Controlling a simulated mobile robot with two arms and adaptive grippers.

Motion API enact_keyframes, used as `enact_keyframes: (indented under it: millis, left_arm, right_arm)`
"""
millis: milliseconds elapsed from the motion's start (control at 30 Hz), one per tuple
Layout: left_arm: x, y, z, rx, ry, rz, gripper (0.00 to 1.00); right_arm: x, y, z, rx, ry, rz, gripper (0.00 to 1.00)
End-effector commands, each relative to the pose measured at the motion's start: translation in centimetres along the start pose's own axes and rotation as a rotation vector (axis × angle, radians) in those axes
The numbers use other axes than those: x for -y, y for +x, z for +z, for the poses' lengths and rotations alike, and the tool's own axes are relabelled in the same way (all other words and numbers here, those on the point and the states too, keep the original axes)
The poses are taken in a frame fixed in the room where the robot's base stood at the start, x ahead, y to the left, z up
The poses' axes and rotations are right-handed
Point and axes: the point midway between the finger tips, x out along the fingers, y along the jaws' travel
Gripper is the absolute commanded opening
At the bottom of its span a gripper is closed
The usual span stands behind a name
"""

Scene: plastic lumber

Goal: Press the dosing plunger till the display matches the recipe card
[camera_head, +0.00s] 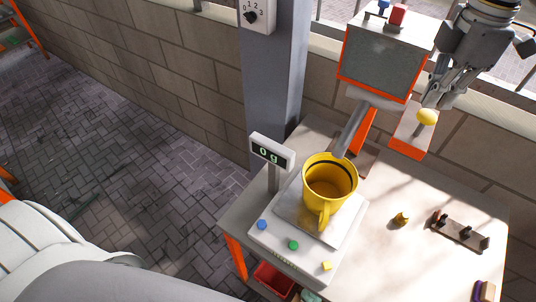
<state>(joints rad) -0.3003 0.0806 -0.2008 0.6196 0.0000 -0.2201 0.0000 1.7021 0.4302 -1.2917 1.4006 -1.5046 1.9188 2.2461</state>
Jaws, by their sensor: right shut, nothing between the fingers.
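The dosing machine (383,72) is a grey box with orange edges at the upper right. Its spout (350,130) slants down towards a yellow mug (330,178). A yellow ball knob (427,117), likely the plunger's, is beside the box above a white and orange bracket (408,136). My right gripper (434,101) is shut and empty, pointing down just above the knob; I cannot tell whether they touch. The mug stands upright on a white scale (300,251). The scale's display (271,152) reads 0 g. I cannot make out a recipe card. My left gripper is out of view.
A small yellow-brown object (400,220) and a dark rack with pegs (460,231) are on the table (390,265). A red bin (273,280) is below the front edge. A grey column (272,75) with a dial (252,16) rises behind the display. Open table lies right of the mug.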

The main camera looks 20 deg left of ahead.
Motion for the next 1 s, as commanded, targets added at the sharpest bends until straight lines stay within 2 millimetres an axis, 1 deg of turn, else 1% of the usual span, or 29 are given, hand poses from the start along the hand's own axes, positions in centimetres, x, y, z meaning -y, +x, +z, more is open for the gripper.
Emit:
enact_keyframes:
  millis: [367,1000]
  left_arm:
    - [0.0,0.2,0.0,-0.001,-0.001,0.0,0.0]
    - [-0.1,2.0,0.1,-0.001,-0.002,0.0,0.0]
  right_arm:
    - [0.0,0.2,0.0,0.0,0.0,0.0,0.0]
    - [0.0,2.5,0.0,0.0,0.0,0.0,0.0]
